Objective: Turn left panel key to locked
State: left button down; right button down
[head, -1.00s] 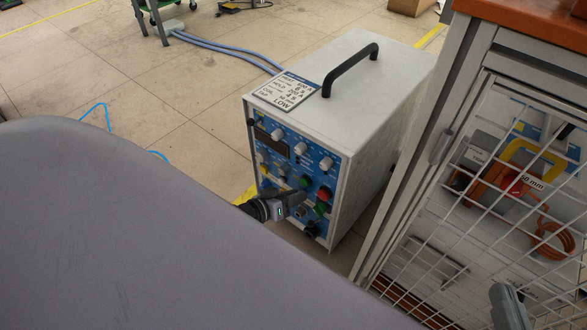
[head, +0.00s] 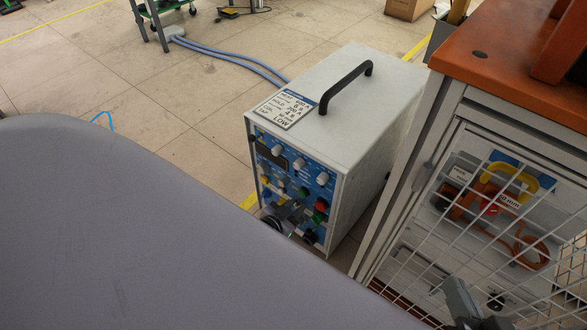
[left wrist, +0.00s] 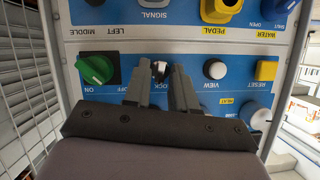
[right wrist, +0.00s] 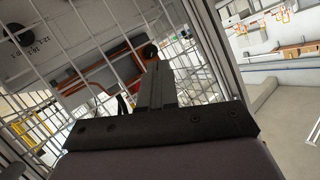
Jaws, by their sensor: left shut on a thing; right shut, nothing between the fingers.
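The grey heater box (head: 350,120) stands on the floor with its blue control panel (head: 262,140) facing front left. My left gripper (head: 298,212) is at the lower part of this panel. In the left wrist view, where the panel appears upside down, the left gripper (left wrist: 165,72) is shut around the small key (left wrist: 158,68) above the label reading LOCK. The fingers hide most of the key, so I cannot tell its exact angle. My right gripper (head: 458,290) is shut and empty in front of the mesh cabinet; it also shows in the right wrist view (right wrist: 158,68).
A green knob (left wrist: 96,68) and a white VIEW button (left wrist: 215,69) flank the key closely. The wire-mesh cabinet (head: 420,200) with an orange top (head: 500,60) stands close to the heater's right. Open tiled floor (head: 110,60) lies to the left.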

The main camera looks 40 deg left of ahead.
pick_arm(q)
jog(key=shift+d+m+y, duration=0.2)
jog(key=shift+m+y, duration=0.4)
jog(key=shift+m, duration=0.4)
jog(key=shift+m+y, duration=0.3)
jog(key=c, duration=0.9)
grip_release()
jog(key=shift+s, duration=0.1)
